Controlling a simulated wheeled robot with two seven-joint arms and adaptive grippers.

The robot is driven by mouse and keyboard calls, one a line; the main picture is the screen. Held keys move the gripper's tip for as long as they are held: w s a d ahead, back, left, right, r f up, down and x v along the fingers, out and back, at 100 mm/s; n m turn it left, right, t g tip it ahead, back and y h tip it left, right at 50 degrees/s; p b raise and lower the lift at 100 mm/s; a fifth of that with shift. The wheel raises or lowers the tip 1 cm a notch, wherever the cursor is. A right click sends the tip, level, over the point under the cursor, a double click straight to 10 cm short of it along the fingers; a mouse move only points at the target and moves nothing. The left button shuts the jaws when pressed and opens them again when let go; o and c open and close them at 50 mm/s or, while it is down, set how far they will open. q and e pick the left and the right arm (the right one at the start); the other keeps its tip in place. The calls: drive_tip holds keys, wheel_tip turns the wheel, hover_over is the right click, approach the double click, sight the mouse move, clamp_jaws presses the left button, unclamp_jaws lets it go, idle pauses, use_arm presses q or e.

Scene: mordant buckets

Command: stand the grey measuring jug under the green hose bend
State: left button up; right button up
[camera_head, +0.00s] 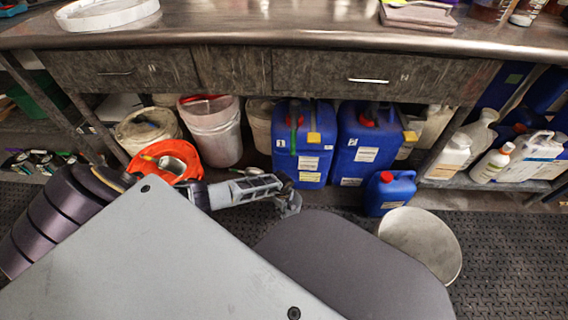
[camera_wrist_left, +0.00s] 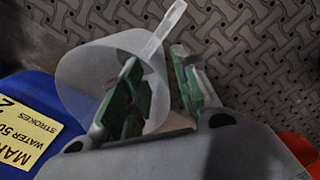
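A pale grey round vessel (camera_wrist_left: 84,82) with a straight pale strip like a handle (camera_wrist_left: 164,30) shows in the left wrist view; it looks like the measuring jug. My left gripper (camera_head: 292,203) is low in front of the blue drums. In the wrist view its green-padded fingers (camera_wrist_left: 160,62) stand apart, one overlapping the vessel. I cannot tell whether they touch it. In the head view no jug shows clearly at the gripper. The green hose bend (camera_head: 294,128) hangs on the front of the left blue drum (camera_head: 283,164). My right gripper is out of view.
A second blue drum (camera_head: 350,140) stands beside the first. A small blue canister (camera_head: 399,191) with a red cap and a pale round object (camera_head: 425,240) are on the floor to the right. An orange basin (camera_head: 190,157) holding grey items is left. The bench (camera_head: 300,30) overhangs the drums.

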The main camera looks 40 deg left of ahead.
use_arm(q)
drive_tip(key=shift+r, duration=0.1)
drive_tip(key=shift+r+p, duration=0.45)
drive_tip(key=shift+r, duration=0.2)
drive_tip(key=shift+r+p, duration=0.85)
drive_tip(key=shift+r, duration=0.5)
drive_tip(key=shift+s+a+r+p, duration=0.1)
drive_tip(key=shift+r+p, duration=0.8)
drive_tip(key=shift+r, duration=0.75)
drive_tip(key=shift+s+r+p, duration=0.1)
drive_tip(key=shift+r+p, duration=0.75)
drive_tip(key=shift+r, duration=0.75)
drive_tip(key=shift+r+p, duration=0.35)
drive_tip(key=shift+r, duration=0.4)
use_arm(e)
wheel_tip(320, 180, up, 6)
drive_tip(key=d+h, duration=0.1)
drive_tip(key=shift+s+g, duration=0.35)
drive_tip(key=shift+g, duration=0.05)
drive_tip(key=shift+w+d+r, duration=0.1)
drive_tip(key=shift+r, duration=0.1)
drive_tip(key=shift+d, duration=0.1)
